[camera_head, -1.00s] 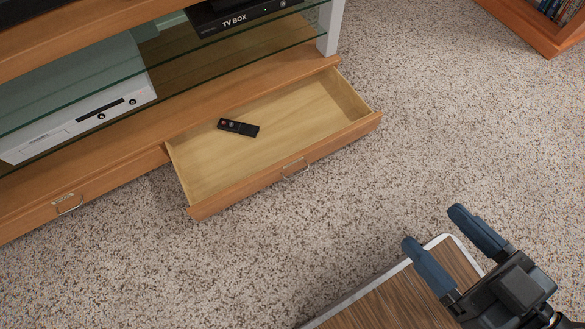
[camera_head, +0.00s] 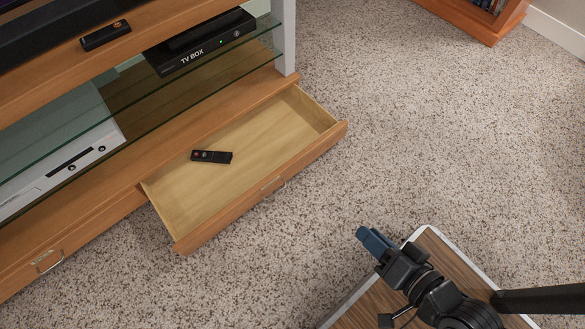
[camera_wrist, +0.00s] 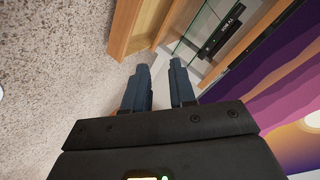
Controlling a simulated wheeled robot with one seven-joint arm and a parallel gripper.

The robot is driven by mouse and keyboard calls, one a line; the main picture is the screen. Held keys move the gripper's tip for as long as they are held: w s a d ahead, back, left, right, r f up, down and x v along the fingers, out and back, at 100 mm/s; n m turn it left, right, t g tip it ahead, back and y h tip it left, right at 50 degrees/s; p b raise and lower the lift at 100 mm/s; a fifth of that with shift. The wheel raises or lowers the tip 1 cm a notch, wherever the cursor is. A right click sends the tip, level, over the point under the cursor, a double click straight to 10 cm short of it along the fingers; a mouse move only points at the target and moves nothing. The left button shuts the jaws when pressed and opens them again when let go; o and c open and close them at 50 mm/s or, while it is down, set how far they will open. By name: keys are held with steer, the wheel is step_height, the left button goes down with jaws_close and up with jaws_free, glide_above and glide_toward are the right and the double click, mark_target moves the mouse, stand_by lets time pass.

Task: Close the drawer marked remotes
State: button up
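A wooden drawer (camera_head: 205,212) is pulled out low on the right side of the TV stand in the head view. A black remote (camera_head: 212,157) lies inside it. Its front has a thin metal handle (camera_head: 272,186); I cannot read any marking on it. My gripper (camera_head: 370,240) is to the right of the drawer front in the head view, apart from it, with nothing held. In the wrist view my gripper (camera_wrist: 160,72) shows a gap between its two blue fingers. Wooden drawer panels (camera_wrist: 126,30) show beyond the fingertips there.
A second drawer with a handle (camera_head: 47,261) is shut at left. Carpet (camera_head: 400,120) is clear between drawer and bookcase (camera_head: 470,18).

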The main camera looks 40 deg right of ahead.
steer(key=w+f+m+p, duration=0.1)
steer(key=w+f+m, duration=0.1)
steer(key=f+m, duration=0.2)
steer(key=w+d+f+m+g, duration=0.1)
steer(key=w+f+m, duration=0.2)
steer(key=f, duration=0.1)
steer(key=w+f+m+g+p, duration=0.1)
steer(key=w+f+m, duration=0.1)
steer(key=f+m, duration=0.2)
steer(key=shift+w+d+f+m+p, duration=0.3)
steer(key=shift+w+f+p, duration=0.05)
steer(key=shift+w+f, duration=0.05)
jaws_close()
steer(key=m+y+b, duration=0.2)
steer(key=m+b, duration=0.1)
steer(key=m, duration=1)
glide_toward(289, 168)
step_height(289, 168, down, 4)
steer(key=w, duration=0.3)
steer(key=shift+w+g, duration=0.3)
steer(key=shift+w+b, duration=0.3)
steer(key=shift+w, duration=0.25)
steer(key=shift+w, duration=0.1)
